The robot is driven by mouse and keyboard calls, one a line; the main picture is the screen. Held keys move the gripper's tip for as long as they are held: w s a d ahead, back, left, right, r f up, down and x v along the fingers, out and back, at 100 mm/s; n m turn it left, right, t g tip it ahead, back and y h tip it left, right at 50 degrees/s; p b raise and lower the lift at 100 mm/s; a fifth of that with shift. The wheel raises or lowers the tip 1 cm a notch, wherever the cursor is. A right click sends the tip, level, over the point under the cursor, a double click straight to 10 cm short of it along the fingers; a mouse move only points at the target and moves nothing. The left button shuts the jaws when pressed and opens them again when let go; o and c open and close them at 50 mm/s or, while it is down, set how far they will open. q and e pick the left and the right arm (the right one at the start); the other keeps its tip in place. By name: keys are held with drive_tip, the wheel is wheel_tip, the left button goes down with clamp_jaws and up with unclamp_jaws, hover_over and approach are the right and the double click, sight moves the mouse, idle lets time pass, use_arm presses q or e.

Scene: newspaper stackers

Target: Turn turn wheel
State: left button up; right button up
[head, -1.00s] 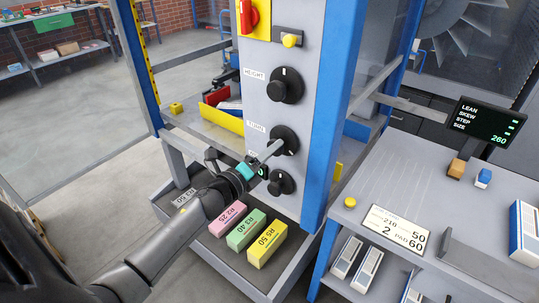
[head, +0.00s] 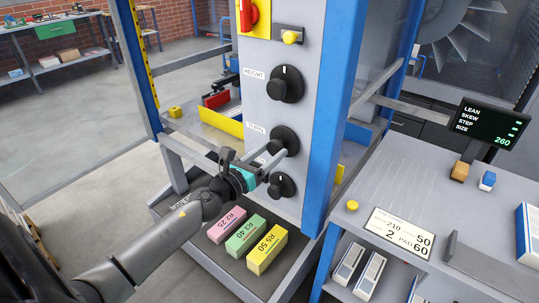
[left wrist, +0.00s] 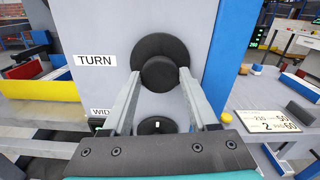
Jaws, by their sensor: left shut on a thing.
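The turn wheel (head: 285,139) is a round black knob on the grey column, beside a label reading TURN. It also shows in the left wrist view (left wrist: 160,48), with a smaller round hub at its front. My left gripper (head: 274,155) reaches it from the lower left. In the left wrist view its two grey fingers (left wrist: 160,76) lie on either side of the hub and are shut on it. The fingertips partly hide the wheel's lower edge in the head view. No pointer mark on the wheel is visible. My right gripper is not in view.
The HEIGHT knob (head: 285,84) is above the wheel and another black knob (head: 282,186) close below, near my fingers. Pink (head: 227,224), green (head: 245,235) and yellow (head: 267,250) blocks lie on the base shelf. A blue post (head: 335,120) stands just right of the column.

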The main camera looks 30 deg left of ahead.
use_arm(q)
drive_tip(key=shift+m, duration=0.6)
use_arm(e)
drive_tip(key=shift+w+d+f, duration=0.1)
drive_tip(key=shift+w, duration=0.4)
use_arm(q)
drive_tip(key=shift+m, duration=0.3)
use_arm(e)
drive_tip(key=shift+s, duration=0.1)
use_arm(q)
drive_tip(key=o, duration=1.4)
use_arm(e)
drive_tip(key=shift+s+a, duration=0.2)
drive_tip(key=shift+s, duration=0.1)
